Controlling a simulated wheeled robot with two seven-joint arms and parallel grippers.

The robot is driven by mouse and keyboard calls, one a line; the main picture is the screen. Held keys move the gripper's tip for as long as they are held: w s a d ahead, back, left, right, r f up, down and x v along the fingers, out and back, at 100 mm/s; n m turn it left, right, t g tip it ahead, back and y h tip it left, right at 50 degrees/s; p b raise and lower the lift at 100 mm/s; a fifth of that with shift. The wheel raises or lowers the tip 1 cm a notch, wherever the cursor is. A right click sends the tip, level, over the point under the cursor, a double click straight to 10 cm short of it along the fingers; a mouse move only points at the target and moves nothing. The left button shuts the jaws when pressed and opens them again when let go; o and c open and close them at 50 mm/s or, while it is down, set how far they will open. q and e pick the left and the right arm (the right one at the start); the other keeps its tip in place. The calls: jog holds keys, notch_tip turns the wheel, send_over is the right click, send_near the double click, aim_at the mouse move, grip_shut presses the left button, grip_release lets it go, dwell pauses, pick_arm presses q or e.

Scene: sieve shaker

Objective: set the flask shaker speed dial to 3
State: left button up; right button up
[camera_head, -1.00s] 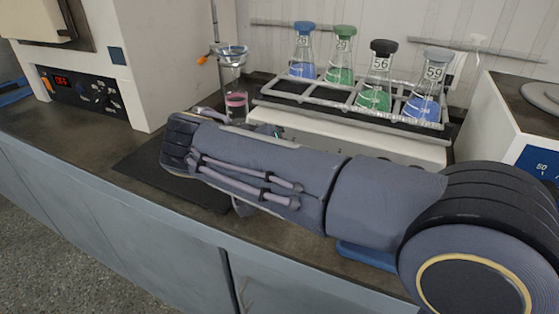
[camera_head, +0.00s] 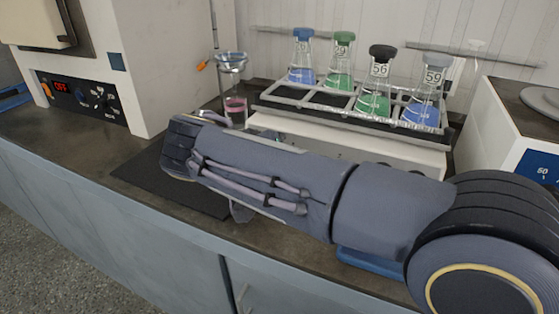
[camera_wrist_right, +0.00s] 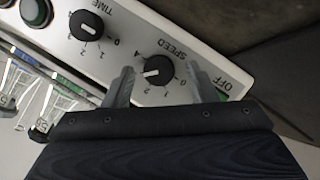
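The flask shaker (camera_head: 340,148) is a white box on the bench in the head view. My right arm hides much of its front. In the right wrist view its panel (camera_wrist_right: 228,72) shows the black SPEED dial (camera_wrist_right: 160,69). The dial's white line points left, towards my left-hand finger; 0, 1 and 2 are readable around it, but the mark at the pointer is unclear. My right gripper (camera_wrist_right: 160,85) has its fingers on either side of this dial, with visible gaps, so it is open. My left gripper is out of view.
A black TIME dial (camera_wrist_right: 86,25) sits beside the SPEED dial. Several stoppered flasks (camera_head: 373,98) stand in a rack on the shaker. A glass vessel with pink liquid (camera_head: 235,108) stands left of it. An oven-like unit (camera_head: 160,60) is further left, a white device (camera_head: 500,125) right.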

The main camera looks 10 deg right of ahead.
jog(key=p+v, duration=0.2)
jog(key=v, duration=0.5)
jog(key=shift+s+a+r, duration=0.2)
jog(key=shift+a, duration=0.1)
